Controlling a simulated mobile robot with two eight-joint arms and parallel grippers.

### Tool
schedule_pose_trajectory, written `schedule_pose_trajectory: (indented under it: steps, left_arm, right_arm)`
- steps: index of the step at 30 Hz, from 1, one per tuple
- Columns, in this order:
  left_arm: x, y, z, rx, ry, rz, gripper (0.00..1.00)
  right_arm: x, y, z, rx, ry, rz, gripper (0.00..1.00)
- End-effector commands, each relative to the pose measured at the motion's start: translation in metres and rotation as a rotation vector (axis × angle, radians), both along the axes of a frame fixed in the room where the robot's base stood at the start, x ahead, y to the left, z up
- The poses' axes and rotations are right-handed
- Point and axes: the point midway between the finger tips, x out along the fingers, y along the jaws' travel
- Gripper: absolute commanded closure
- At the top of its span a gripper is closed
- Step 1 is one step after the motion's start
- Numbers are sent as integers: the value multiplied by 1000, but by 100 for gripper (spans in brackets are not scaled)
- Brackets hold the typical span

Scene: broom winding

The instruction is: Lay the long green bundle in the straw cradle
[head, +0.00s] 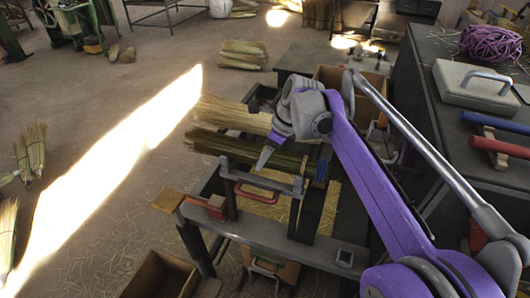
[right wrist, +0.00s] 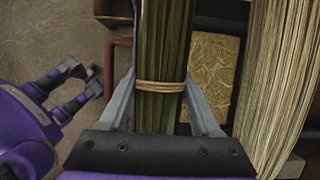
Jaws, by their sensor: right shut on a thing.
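The long green bundle (head: 222,146) lies roughly level across the work stand, its brush end to the left. In the right wrist view the bundle (right wrist: 159,116) runs between my right gripper's two grey fingers (right wrist: 160,100), with a tan band around it. In the head view my right gripper (head: 266,156) comes down over the bundle and is shut on it. A stand with dark uprights (head: 308,212), which looks like the straw cradle, is just in front of and below the bundle. I cannot tell whether the bundle touches it.
A pale straw bundle (head: 228,112) lies close behind the green one. A red handle (head: 257,192) and a wooden block (head: 168,201) are at the stand's front. An open box (head: 160,274) is below. The dark bench (head: 465,125) at right holds a case and hammers.

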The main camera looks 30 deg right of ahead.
Motion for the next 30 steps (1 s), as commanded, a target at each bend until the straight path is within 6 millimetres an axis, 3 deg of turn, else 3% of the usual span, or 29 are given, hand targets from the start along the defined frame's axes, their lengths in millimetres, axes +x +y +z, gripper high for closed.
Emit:
schedule_pose_trajectory:
  steps: [14, 15, 18, 21, 30]
  left_arm:
    - [0, 0, 0, 0, 0, 0, 50]
    - [0, 0, 0, 0, 0, 0, 50]
    - [0, 0, 0, 0, 0, 0, 50]
    - [0, 0, 0, 0, 0, 0, 50]
    - [0, 0, 1, 0, 0, 0, 50]
  right_arm:
    - [0, 0, 0, 0, 0, 0, 94]
    - [0, 0, 0, 0, 0, 0, 32]
    - [0, 0, 0, 0, 0, 0, 14]
    - [0, 0, 0, 0, 0, 0, 1]
    - [-1, -1, 2, 0, 0, 0, 1]
